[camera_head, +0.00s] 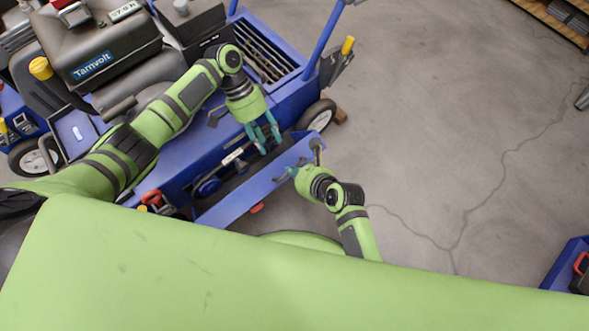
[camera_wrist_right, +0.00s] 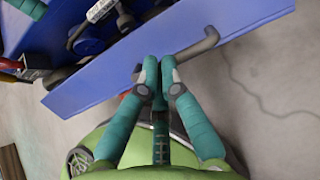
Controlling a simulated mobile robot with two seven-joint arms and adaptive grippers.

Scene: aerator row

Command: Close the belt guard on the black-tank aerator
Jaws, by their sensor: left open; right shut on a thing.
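The aerator is a blue machine with a black tank (camera_head: 128,46) at the upper left of the head view. Its belt guard (camera_head: 245,192) is a long blue panel, swung out from the body, with a dark gap behind it. In the right wrist view the guard (camera_wrist_right: 105,75) crosses the top, with a bent grey rod (camera_wrist_right: 195,48) along it. My left gripper (camera_head: 266,141) is open above the gap, near the inside of the guard.
A blue pulley (camera_head: 207,186) and a white label (camera_head: 233,156) show inside the gap. A wheel (camera_head: 317,115) stands beyond the guard's right end. A red-handled part (camera_head: 152,198) is near its left end.

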